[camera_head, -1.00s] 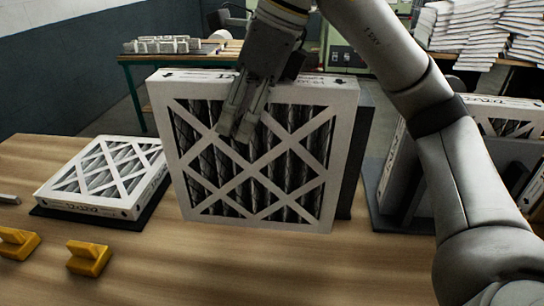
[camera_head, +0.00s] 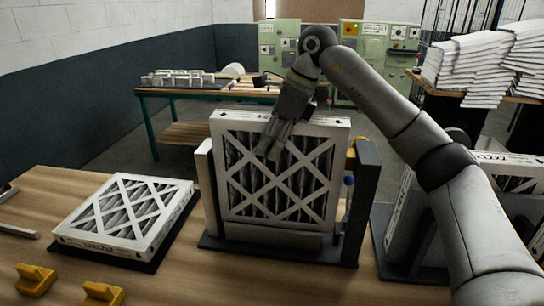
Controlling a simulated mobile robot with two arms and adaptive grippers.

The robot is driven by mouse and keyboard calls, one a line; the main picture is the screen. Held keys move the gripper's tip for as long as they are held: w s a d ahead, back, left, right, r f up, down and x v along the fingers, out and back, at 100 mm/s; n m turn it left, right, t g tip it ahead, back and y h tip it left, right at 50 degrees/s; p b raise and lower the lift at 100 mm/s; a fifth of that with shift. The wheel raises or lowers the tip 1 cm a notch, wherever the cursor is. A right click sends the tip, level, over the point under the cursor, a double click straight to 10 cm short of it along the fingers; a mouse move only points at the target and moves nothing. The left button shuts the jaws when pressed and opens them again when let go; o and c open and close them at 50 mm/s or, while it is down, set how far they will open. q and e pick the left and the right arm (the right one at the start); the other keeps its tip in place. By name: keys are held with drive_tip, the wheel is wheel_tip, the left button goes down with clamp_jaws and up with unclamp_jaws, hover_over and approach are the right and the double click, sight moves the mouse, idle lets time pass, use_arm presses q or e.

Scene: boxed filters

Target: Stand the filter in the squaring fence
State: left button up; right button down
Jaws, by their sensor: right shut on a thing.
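The filter (camera_head: 237,203), a white cardboard frame with crossed struts over dark pleats, is upright in the middle of the view. It stands between the uprights of the squaring fence (camera_head: 368,195), which has a dark base plate, a pale left wall and a dark right wall. The filter's lower edge is behind a low grey front bar, so I cannot tell whether it touches the base. My right gripper (camera_head: 272,150) reaches down over the filter's top edge and is shut on it, one finger showing on the front face. My left gripper is not in view.
Another filter (camera_head: 125,210) lies flat on a dark plate at the left. Yellow blocks (camera_head: 36,277) sit at the front left. A second dark stand (camera_head: 395,262) with a filter is at the right, partly behind my right arm. Bare wood lies in front of the fence.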

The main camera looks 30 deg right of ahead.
drive_tip(key=shift+f, duration=2.3)
drive_tip(key=c, duration=0.9)
unclamp_jaws()
drive_tip(key=shift+f, duration=0.1)
drive_tip(key=v, duration=1.2)
drive_tip(key=shift+a+r, duration=0.1)
drive_tip(key=shift+r, duration=0.15)
drive_tip(key=shift+f, duration=0.1)
